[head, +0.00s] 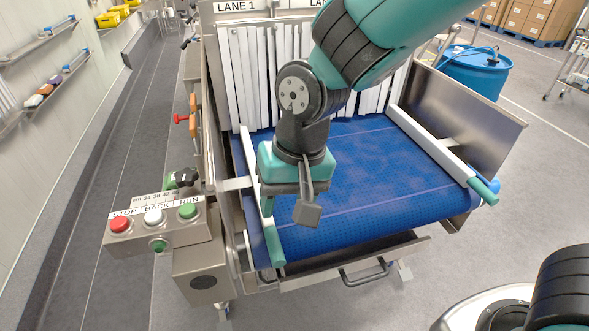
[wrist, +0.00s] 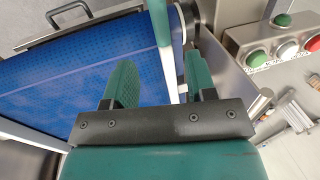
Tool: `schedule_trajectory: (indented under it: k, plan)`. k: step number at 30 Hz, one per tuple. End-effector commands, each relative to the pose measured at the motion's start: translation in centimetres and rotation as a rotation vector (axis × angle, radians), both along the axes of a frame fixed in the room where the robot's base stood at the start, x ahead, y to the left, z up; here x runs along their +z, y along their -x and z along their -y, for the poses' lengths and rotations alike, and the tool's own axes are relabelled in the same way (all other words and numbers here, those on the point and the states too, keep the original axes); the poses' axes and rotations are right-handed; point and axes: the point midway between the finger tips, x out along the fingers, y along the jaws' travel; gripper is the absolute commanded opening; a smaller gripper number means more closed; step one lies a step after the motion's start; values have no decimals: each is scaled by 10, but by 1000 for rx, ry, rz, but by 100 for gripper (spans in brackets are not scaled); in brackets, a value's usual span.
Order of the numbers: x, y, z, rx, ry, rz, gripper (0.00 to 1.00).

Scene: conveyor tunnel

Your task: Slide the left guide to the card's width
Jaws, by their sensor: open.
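The left guide (head: 247,152) is a pale rail with a green front end, running along the left side of the blue belt. It also shows in the wrist view (wrist: 161,27), running between my fingers. My gripper (head: 287,205) is open over the front part of this guide. In the wrist view my gripper (wrist: 162,86) has one green finger on each side of the rail; I cannot tell whether either touches it. A white number strip (head: 155,198) lies by the control box, its digits too small to read surely. I cannot make out a separate card.
The right guide (head: 430,140) runs along the belt's (head: 365,170) right side. A control box (head: 160,225) with red, white and green buttons stands at the left, with a black knob (head: 184,177) behind it. White strip curtains hang at the tunnel mouth. The belt between the guides is bare.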

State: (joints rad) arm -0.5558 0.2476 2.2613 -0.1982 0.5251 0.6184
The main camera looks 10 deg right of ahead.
Motion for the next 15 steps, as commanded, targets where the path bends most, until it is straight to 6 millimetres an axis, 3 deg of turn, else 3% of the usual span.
schedule_trajectory:
  k: [6, 15]
  plan:
    - [45, -1, 9, -2, -2, 5, 51]
    - [68, 0, 14, 0, 0, 0, 51]
